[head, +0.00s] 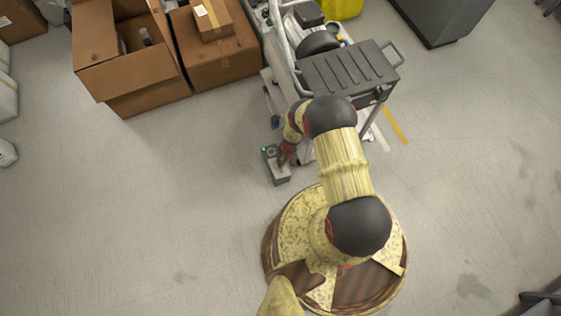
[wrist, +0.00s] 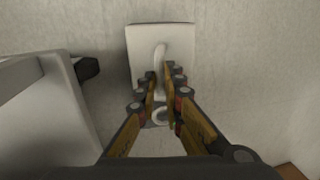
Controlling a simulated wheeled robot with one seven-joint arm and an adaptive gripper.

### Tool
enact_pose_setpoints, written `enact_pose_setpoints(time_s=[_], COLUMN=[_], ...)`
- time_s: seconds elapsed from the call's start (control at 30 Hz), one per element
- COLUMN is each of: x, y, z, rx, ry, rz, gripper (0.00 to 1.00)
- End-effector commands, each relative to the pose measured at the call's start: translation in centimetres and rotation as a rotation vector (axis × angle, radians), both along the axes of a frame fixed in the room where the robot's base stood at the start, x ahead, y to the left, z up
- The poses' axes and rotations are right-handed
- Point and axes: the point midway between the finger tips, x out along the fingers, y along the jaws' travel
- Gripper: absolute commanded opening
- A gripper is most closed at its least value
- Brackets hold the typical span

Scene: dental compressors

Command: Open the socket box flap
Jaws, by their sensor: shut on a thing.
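The socket box (head: 279,175) is a small grey box low beside the wheeled cart, with a green light near its far left corner. In the wrist view the box (wrist: 140,38) has a pale front with a curved raised piece, part of the socket box flap (wrist: 160,52). My gripper (head: 287,152) is at the box. In the wrist view my gripper (wrist: 161,78) has its fingers close on both sides of the pale curved piece, shut on it. The fingers hide part of the flap, so I cannot tell how far it stands open.
A wheeled cart with a dark ribbed tray (head: 348,75) stands just behind and right of the box. Open cardboard boxes (head: 130,60) stand at the upper left. A dark cabinet (head: 440,18) is at the upper right.

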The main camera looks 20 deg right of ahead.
Motion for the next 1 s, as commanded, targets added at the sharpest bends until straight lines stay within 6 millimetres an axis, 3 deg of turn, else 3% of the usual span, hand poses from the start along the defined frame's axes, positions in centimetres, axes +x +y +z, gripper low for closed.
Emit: enact_pose_setpoints(time_s=[0.43, 0.47, 0.77, 1.0], x=[0.11, 0.11, 0.03, 0.00], y=[-0.38, -0.37, -0.22, -0.15], z=[-0.06, -0.06, 0.01, 0.04], rx=[0.010, 0.010, 0.013, 0.014], ry=[-0.009, -0.009, -0.006, -0.004], rz=[-0.002, -0.002, 0.000, 0.000], gripper=[0.00, 0.10, 0.27, 0.28])
